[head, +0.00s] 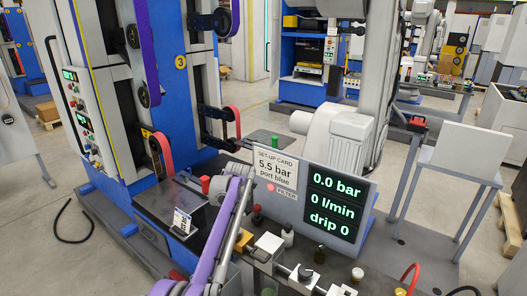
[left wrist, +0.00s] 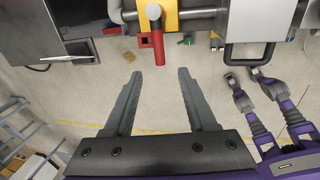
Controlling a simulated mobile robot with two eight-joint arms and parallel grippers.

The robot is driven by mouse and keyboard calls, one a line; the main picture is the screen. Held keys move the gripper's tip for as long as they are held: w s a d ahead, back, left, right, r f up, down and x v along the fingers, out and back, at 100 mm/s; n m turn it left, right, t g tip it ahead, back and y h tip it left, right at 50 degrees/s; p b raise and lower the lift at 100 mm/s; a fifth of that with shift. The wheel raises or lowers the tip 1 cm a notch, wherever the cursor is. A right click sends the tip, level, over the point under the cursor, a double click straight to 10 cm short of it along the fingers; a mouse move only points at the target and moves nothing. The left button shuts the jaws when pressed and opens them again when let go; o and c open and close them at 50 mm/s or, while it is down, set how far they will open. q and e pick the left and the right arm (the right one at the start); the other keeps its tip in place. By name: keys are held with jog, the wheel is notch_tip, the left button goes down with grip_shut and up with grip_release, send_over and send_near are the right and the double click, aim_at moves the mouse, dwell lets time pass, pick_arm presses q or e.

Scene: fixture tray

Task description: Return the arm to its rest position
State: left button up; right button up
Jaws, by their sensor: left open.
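My left gripper (left wrist: 160,74) shows in the left wrist view with its two dark grey fingers spread wide apart. Nothing is between the fingers; the floor shows through the gap. The fingertips point toward a red handle (left wrist: 158,48) under a yellow block (left wrist: 161,14), and they look apart from it. In the head view a purple and grey arm link, apparently mine, rises from the bottom edge in front of the bench; I cannot make out a gripper's fingers there.
A display panel (head: 335,205) reads 0.0 bar, 0 l/min, drip 0. A set-up card (head: 275,168) stands left of it, reading 5.5 bar, port blue. Fittings line the bench front. A blue and white machine (head: 180,62) stands behind. A dark handle (left wrist: 249,56) hangs near the gripper.

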pick_arm(q)
jog(key=s+r+m+t, duration=0.1)
jog(key=s+r+m, duration=0.2)
jog(key=s+m, duration=0.25)
jog(key=s+r+m+t+h, duration=0.1)
jog(key=s+r+m, duration=0.2)
jog(key=s+m, duration=0.3)
jog(key=s+r+m, duration=0.3)
jog(key=s+m, duration=0.1)
jog(key=s, duration=0.4)
jog(key=s+f+m+t, duration=0.1)
jog(key=s+f+m, duration=0.2)
jog(key=s, duration=0.4)
jog(key=s+f+m, duration=0.3)
jog(key=s+m, duration=0.3)
jog(key=s, duration=0.2)
jog(key=s+f+m+t, duration=0.1)
jog(key=s+f+m, duration=0.2)
jog(key=s+m, duration=0.2)
jog(key=s, duration=0.3)
jog(key=shift+a+f+t+h, duration=0.3)
jog(key=shift+f+h, duration=0.05)
jog(key=shift+h, duration=0.05)
pick_arm(e)
jog(key=shift+c, duration=0.3)
